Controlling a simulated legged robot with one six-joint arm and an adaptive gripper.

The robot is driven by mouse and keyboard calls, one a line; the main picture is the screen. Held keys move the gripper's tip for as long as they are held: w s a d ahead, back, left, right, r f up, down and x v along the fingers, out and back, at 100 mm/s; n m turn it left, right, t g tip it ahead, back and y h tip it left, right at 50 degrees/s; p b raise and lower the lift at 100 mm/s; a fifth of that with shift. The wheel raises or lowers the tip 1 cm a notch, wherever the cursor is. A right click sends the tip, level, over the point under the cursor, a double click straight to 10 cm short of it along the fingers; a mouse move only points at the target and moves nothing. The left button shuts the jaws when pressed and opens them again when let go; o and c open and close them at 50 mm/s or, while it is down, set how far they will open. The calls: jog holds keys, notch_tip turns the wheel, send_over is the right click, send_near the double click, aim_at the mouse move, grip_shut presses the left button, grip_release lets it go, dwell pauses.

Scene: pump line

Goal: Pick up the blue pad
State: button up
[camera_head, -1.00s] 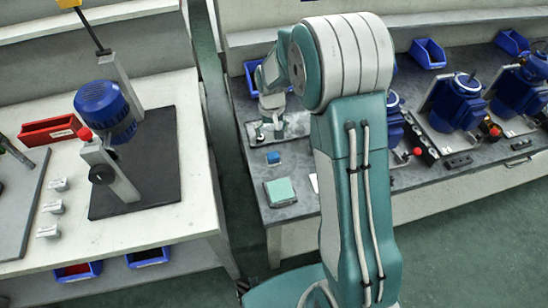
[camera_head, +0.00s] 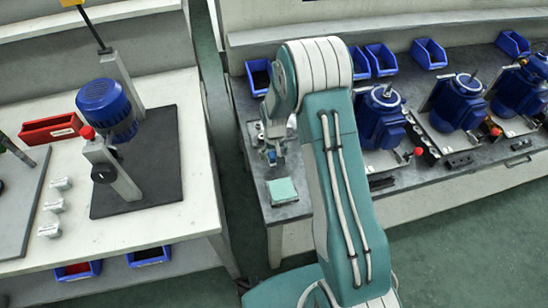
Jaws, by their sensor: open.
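The small blue pad (camera_head: 271,157) lies on the grey top of the right bench, toward its left end. My gripper (camera_head: 271,152) is open and points down right at the blue pad, covering part of it. I cannot tell whether the fingers touch the pad or straddle it. A pale green square pad (camera_head: 282,190) lies just in front of it, near the bench's front edge.
Blue motors (camera_head: 380,117) stand in a row along the right bench, with blue bins (camera_head: 429,53) behind. The left bench holds a motor on a stand (camera_head: 107,107) and a red bin (camera_head: 50,130). A floor gap separates the benches.

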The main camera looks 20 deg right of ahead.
aim_at(275, 154)
jog(key=shift+f, duration=0.2)
jog(key=c, duration=1.1)
jog(key=shift+c, duration=0.2)
jog(key=shift+r, duration=0.55)
notch_tip(275, 154, up, 2)
jog(key=shift+d+r, duration=0.15)
jog(key=shift+r, duration=0.1)
jog(key=s+d+r, duration=0.9)
jog(key=d, duration=0.1)
jog(key=shift+s+d+r, duration=0.15)
jog(key=shift+d+r, duration=0.05)
